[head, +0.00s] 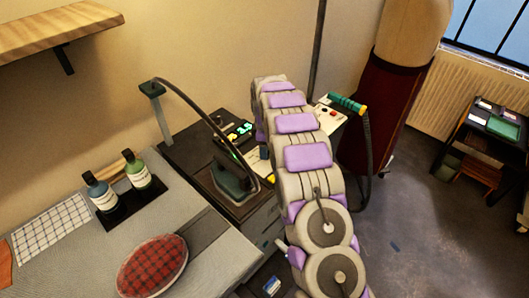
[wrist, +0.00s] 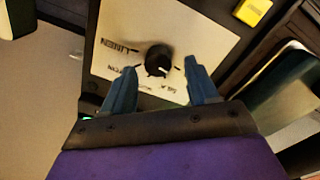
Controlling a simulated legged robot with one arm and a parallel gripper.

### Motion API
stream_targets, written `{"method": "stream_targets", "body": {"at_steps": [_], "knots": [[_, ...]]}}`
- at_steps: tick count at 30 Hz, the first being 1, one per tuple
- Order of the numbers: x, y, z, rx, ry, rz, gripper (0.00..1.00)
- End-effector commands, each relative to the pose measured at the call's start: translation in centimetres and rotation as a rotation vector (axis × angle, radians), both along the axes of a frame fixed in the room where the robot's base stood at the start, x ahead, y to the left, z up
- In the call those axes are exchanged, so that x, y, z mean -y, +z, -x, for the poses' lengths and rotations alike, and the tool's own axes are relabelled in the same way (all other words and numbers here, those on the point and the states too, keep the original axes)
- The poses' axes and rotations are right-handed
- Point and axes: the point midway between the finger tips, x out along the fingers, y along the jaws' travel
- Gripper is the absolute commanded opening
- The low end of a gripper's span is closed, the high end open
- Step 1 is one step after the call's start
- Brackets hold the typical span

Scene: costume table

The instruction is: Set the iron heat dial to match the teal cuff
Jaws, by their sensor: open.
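The heat dial (wrist: 159,58) is a round black knob on a pale panel (wrist: 198,30) in the wrist view. Its white pointer mark faces the lower right of that picture. Upside-down lettering on the panel seems to read LINEN at left, with a partly hidden word below it and a short, unclear word at lower right. My gripper (wrist: 161,66) is open, its blue fingers on either side of the dial, apparently not touching it. In the head view my arm hides the gripper and dial. The iron (head: 235,182) stands on the dark bench. I cannot identify a teal cuff.
A yellow block (wrist: 252,12) sits beside the panel. In the head view, a teal-handled tool (head: 347,103) with a hose is right of my arm. Two bottles (head: 138,172) and a red plaid cushion (head: 152,266) occupy the left table.

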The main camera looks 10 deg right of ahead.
Motion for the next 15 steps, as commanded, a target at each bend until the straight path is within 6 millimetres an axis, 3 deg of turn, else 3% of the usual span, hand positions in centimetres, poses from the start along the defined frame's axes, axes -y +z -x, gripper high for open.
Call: {"method": "stream_targets", "body": {"at_steps": [6, 15], "knots": [[-0.3, -1.5, 0.0, 0.001, 0.0, 0.003, 0.59], [-0.9, -1.5, -0.1, 0.002, 0.001, 0.009, 0.57]]}}
